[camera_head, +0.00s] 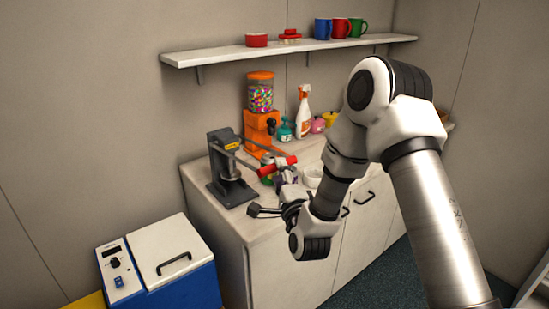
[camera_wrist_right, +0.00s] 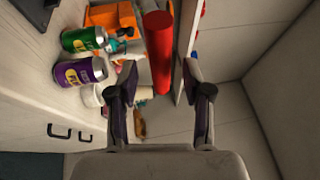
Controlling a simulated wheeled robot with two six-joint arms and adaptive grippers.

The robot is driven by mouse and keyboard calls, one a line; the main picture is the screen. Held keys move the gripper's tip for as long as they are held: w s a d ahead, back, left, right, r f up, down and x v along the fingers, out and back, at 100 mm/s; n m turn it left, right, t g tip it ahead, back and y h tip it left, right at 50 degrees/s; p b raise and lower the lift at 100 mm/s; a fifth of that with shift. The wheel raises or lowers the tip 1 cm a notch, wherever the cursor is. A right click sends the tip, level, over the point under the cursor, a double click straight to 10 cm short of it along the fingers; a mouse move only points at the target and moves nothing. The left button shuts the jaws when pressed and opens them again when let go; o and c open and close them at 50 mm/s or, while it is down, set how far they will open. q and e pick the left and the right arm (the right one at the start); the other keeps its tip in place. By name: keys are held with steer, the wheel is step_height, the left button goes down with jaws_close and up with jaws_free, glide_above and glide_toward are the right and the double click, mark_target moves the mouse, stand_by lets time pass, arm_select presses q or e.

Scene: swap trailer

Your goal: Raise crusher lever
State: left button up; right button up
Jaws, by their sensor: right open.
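The grey can crusher (camera_head: 222,172) stands on the left end of the counter. Its lever slopes down to the right and ends in a red handle (camera_head: 278,165). The red handle also shows in the right wrist view (camera_wrist_right: 158,48). My right gripper (camera_head: 274,192) is open and empty, close to the handle. My left gripper is not in view.
A green can (camera_wrist_right: 84,39) and a purple can (camera_wrist_right: 80,72) are beside the gripper. An orange candy dispenser (camera_head: 260,128) and a spray bottle (camera_head: 303,112) stand behind. A shelf (camera_head: 220,54) hangs above. A blue cooler (camera_head: 180,285) is at lower left.

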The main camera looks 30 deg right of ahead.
steer(key=x, duration=0.2)
steer(key=shift+w+d+r+p, duration=0.15)
steer(key=shift+w+r+p, duration=0.05)
steer(key=shift+w+p, duration=0.1)
steer(key=shift+w+d+f, duration=0.15)
steer(key=shift+w+d, duration=0.05)
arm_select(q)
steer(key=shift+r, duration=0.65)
arm_select(e)
steer(key=shift+a, duration=0.1)
jaws_close()
